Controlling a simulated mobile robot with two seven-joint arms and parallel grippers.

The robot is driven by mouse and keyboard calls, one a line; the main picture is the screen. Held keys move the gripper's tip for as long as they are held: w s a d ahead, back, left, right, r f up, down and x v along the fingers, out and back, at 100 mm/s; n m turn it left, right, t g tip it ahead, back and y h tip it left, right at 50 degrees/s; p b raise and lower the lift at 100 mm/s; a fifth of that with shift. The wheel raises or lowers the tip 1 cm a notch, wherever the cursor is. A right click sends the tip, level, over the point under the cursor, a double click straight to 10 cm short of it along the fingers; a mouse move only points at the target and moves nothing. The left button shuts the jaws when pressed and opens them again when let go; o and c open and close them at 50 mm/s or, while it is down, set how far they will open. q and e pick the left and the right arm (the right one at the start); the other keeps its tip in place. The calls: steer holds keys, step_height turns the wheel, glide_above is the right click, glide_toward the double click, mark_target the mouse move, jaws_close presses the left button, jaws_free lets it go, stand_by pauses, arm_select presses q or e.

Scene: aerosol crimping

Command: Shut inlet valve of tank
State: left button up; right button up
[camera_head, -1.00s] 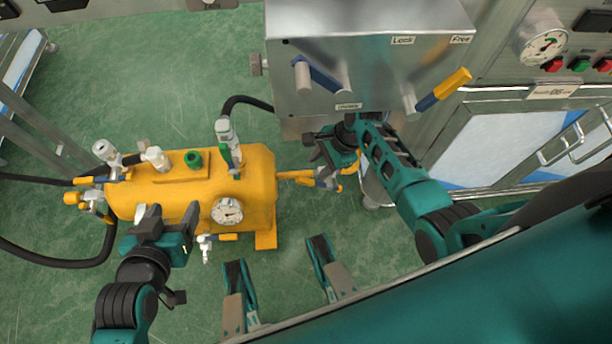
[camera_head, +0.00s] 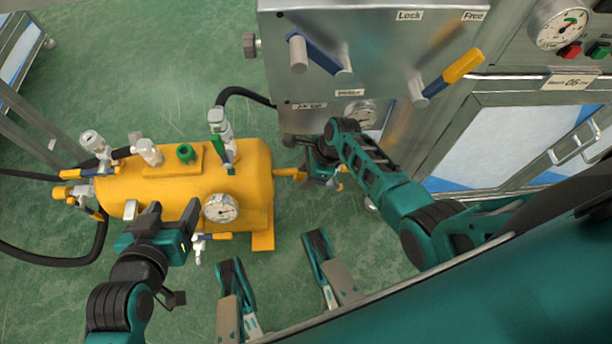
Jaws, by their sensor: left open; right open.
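The yellow tank (camera_head: 250,190) lies on its side on the green floor. A green-handled valve (camera_head: 217,140) stands upright on its top, with a black hose leading off. A valve with a yellow fitting (camera_head: 288,173) is at its right end, and another valve (camera_head: 75,192) is at its left end. I cannot tell which one is the inlet. My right gripper (camera_head: 322,172) is open at the right-end valve and partly hides it; contact cannot be told. My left gripper (camera_head: 172,216) is open and empty over the tank's front left side.
A steel panel (camera_head: 380,45) with a blue lever and a yellow-tipped lever (camera_head: 455,75) stands above my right gripper. A steel cabinet (camera_head: 510,130) is at the right. A gauge (camera_head: 221,208) and a small valve (camera_head: 198,245) stick out of the tank's front.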

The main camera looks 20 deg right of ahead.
steer(key=shift+f, duration=0.1)
steer(key=shift+c, duration=0.3)
jaws_close()
stand_by(0.4)
